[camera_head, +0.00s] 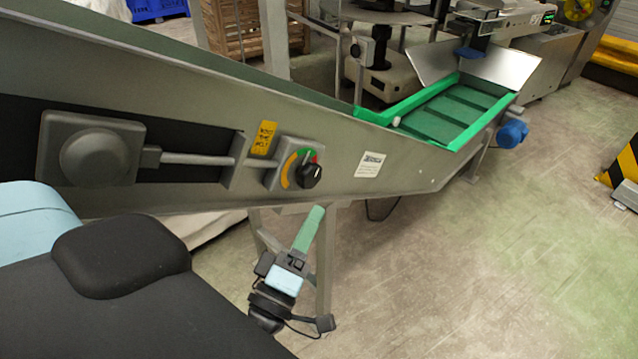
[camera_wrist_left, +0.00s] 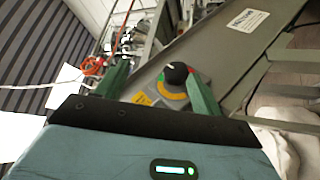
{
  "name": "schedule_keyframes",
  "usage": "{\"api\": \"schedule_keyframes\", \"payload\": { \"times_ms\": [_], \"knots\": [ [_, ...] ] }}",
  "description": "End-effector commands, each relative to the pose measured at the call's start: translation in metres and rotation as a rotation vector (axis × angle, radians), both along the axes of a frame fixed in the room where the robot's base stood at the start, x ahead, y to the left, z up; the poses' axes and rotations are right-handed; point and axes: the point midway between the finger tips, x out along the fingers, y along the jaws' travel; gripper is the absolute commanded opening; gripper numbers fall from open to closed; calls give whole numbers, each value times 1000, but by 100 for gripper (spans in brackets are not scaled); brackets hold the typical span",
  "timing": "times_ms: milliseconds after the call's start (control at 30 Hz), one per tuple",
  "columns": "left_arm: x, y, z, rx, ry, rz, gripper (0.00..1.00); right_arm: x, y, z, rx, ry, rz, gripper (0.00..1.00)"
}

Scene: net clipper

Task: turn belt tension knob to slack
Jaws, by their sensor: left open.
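The belt tension knob (camera_head: 311,175) is a round black knob on a grey plate with a dial of orange, green and red bands (camera_head: 290,168). It is mounted on the sloping side of the grey conveyor frame (camera_head: 345,140). A light mark shows on the knob, but its exact pointing is too small to tell. My left gripper (camera_head: 314,213) is just below the dial in the head view, its green fingers pointing up. In the left wrist view the open fingers (camera_wrist_left: 155,68) stand apart, with the knob (camera_wrist_left: 177,73) ahead between them, nearer the right finger. My right gripper is not in view.
Left of the dial are a yellow label (camera_head: 264,138), a rod (camera_head: 195,159) and a grey housing (camera_head: 90,150) on the frame. A support leg (camera_head: 325,260) stands behind my gripper. The green belt (camera_head: 450,113) runs off to the right.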

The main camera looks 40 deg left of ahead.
Motion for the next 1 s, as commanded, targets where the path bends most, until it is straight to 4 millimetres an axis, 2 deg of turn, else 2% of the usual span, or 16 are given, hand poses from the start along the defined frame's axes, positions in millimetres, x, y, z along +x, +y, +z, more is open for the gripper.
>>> {"api": "schedule_keyframes", "payload": {
  "times_ms": [33, 133, 333, 667, 767, 1000],
  "knots": [
    [5, 9, -1, -93, -14, 25, 67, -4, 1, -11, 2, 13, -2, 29],
    [11, 23, 2, -255, -19, 65, 67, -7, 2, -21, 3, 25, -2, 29],
    [19, 34, -2, -446, 13, 98, 67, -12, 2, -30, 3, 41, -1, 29],
    [23, 36, -2, -489, 25, 103, 67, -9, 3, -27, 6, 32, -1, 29],
    [31, 39, 0, -488, 23, 104, 67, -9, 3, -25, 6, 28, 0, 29],
    [63, 53, 7, -487, 22, 103, 67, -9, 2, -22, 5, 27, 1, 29]
  ]
}}
